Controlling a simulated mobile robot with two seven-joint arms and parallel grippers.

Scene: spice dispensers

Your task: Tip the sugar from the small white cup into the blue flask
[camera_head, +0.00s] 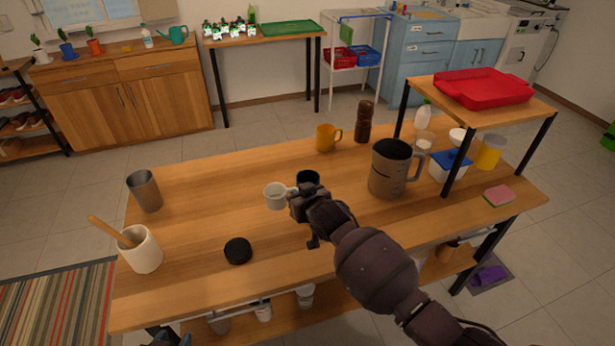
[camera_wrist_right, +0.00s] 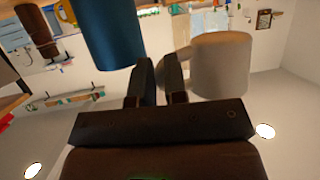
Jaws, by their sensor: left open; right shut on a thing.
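The small white cup (camera_head: 274,197) is in my right gripper (camera_head: 296,199), which is shut on its handle. The cup looks upright; its contents are too small to make out. In the right wrist view, which is upside down, the cup (camera_wrist_right: 221,66) shows at the right of the fingers (camera_wrist_right: 160,80) and seems raised off the table. The dark blue flask (camera_head: 308,178) stands just behind and right of the cup, partly hidden by my gripper. In the wrist view the flask (camera_wrist_right: 113,36) is left of the fingers, apart from the cup.
On the wooden table (camera_head: 205,205) are a grey pitcher (camera_head: 387,170), yellow mug (camera_head: 326,138), brown mill (camera_head: 363,121), metal tumbler (camera_head: 145,191), utensil crock (camera_head: 141,250) and black disc (camera_head: 238,250). A raised shelf with a red tray (camera_head: 484,87) stands right. The table's left middle is clear.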

